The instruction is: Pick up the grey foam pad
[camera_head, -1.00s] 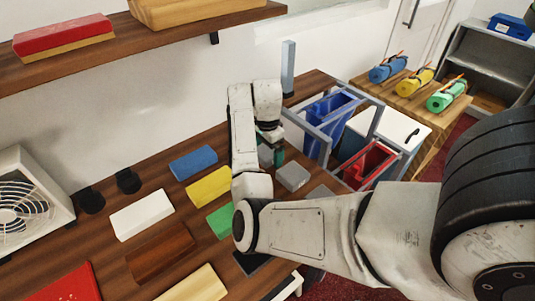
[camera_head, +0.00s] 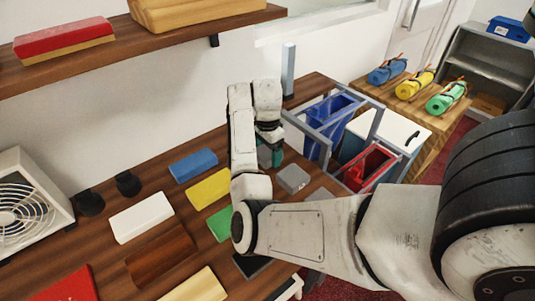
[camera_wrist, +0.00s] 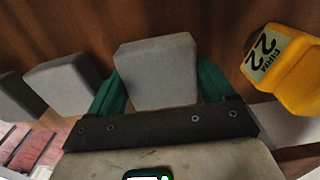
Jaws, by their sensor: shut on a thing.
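A grey foam pad (camera_wrist: 157,70) is between the two teal fingers of my gripper (camera_wrist: 160,88) in the wrist view, with a finger against each side. A third grey pad (camera_wrist: 15,97) lies further left.
A yellow block labelled FIRM 22 (camera_wrist: 285,68) is close on the right in the wrist view. Blue (camera_head: 193,165), yellow (camera_head: 209,189) and white (camera_head: 141,216) blocks lie left of my arm. Blue (camera_head: 333,117) and red (camera_head: 369,167) bins stand right of the counter.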

